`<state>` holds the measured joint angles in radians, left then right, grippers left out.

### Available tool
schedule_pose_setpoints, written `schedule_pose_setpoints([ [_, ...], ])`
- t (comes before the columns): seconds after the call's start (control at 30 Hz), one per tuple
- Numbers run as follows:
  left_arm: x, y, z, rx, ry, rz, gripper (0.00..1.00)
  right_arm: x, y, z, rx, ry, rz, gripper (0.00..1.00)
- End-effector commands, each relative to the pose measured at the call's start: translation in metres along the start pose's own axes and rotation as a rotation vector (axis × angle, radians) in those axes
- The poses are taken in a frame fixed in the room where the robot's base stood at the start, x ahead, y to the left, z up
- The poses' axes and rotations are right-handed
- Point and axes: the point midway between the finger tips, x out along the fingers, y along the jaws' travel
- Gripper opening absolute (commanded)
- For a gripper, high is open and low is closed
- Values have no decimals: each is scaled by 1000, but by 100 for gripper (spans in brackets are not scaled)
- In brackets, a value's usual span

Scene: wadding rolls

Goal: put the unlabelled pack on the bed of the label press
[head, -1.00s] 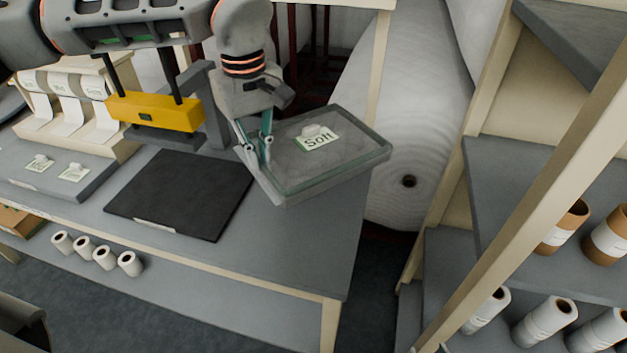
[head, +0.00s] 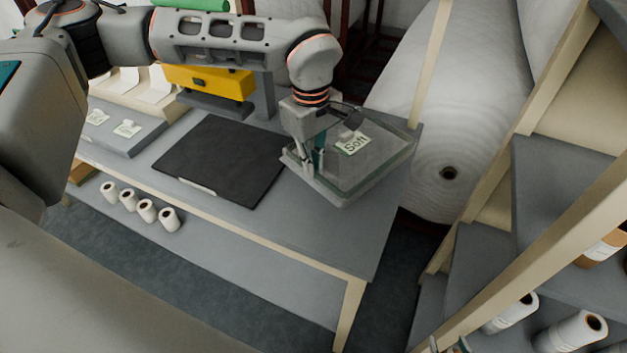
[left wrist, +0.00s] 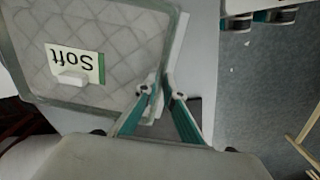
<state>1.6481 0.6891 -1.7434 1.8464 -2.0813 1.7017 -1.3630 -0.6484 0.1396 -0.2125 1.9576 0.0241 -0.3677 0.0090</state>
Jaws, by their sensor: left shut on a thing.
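A flat grey quilted pack (head: 375,170) with a clear rim is at the right end of the table. A white card reading "Soft" (head: 352,144) with a small white block lies on it; both pack (left wrist: 125,35) and card (left wrist: 76,64) show in the left wrist view. My left gripper (head: 312,168) points down and is shut on the pack's near-left edge; its fingers also show in the left wrist view (left wrist: 160,90). Whether the pack touches the table is unclear. The label press has a yellow head (head: 210,82) above a dark bed (head: 225,106). My right gripper (head: 450,346) barely shows at the bottom edge.
A black mat (head: 220,160) lies on the table (head: 290,235) left of the pack. A grey tray with cards (head: 120,140) stands at the left. Several small rolls (head: 145,210) sit on the lower shelf. A large white roll (head: 440,120) and a shelf rack (head: 560,170) stand right.

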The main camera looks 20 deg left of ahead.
Motion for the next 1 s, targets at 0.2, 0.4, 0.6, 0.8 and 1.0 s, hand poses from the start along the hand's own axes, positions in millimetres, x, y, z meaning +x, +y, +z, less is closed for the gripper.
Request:
schedule_pose_setpoints([
  [0.2, 16, 0, 0, 0, 1, 2, 0, -1, 0, -2, 0, 3, 0, 40],
  [0.4, 39, -1, 0, 0, -1, -1, 0, -2, 1, -6, 0, 7, 1, 40],
  [0.6, 57, -1, 0, 1, 0, 1, 0, -2, 1, -7, 0, 8, 1, 40],
  [0.8, 57, -1, 0, 1, 0, 2, 0, -2, 1, -6, 0, 7, 1, 40],
  [1.0, 59, -1, 0, 1, 0, 1, 25, -1, 1, -4, 0, 4, 1, 40],
])
